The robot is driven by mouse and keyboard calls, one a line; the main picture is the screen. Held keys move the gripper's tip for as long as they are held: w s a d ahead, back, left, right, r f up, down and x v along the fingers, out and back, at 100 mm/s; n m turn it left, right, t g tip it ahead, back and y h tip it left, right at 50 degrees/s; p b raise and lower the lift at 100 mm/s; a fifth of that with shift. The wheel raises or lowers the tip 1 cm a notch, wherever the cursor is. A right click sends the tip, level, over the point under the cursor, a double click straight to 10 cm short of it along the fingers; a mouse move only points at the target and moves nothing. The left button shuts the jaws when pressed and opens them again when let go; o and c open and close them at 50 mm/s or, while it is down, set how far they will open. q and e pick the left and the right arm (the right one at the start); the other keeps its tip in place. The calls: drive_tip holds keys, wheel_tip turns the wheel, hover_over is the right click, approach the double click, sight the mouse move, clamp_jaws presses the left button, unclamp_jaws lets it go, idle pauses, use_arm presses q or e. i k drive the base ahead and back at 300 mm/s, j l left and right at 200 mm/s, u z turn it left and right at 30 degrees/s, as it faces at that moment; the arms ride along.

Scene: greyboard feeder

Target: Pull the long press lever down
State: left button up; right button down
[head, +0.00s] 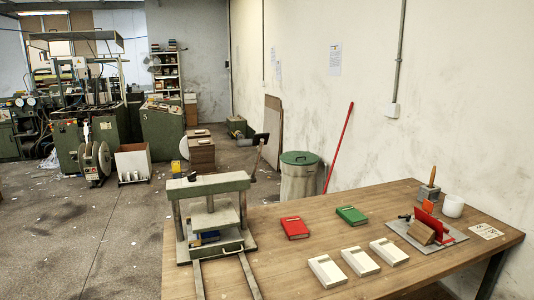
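A book press with a pale green top beam (208,184) stands at the left end of the wooden table. Its grey pressing plate (214,218) hangs between the posts, above the green base, and a small blue item (210,237) shows under it. A dark lever (257,157) rises steeply from the right end of the beam, tilted slightly right, with a black grip (261,138) at its top. Two metal rails run from the press toward the front of the table. Neither of my grippers is in view.
The table (285,263) carries a red book (295,228), a green book (351,215), three pale blocks (359,261) and a grey board (425,238) with tools. A green-lidded bin (299,178) and a red pole (340,145) stand behind. Floor left of the press is open.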

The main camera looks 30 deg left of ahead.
sight(260, 139)
drive_tip(key=j, duration=0.5)
drive_tip(key=k+j+z, duration=0.1)
drive_tip(key=j, duration=0.9)
drive_tip(key=k+j, duration=0.15)
drive_tip(key=j, duration=0.35)
drive_tip(key=j+z, duration=0.1)
drive_tip(key=j, duration=0.4)
drive_tip(key=k+j, duration=0.15)
drive_tip(key=j, duration=0.35)
drive_tip(key=k+j+z, duration=0.1)
drive_tip(key=j, duration=0.4)
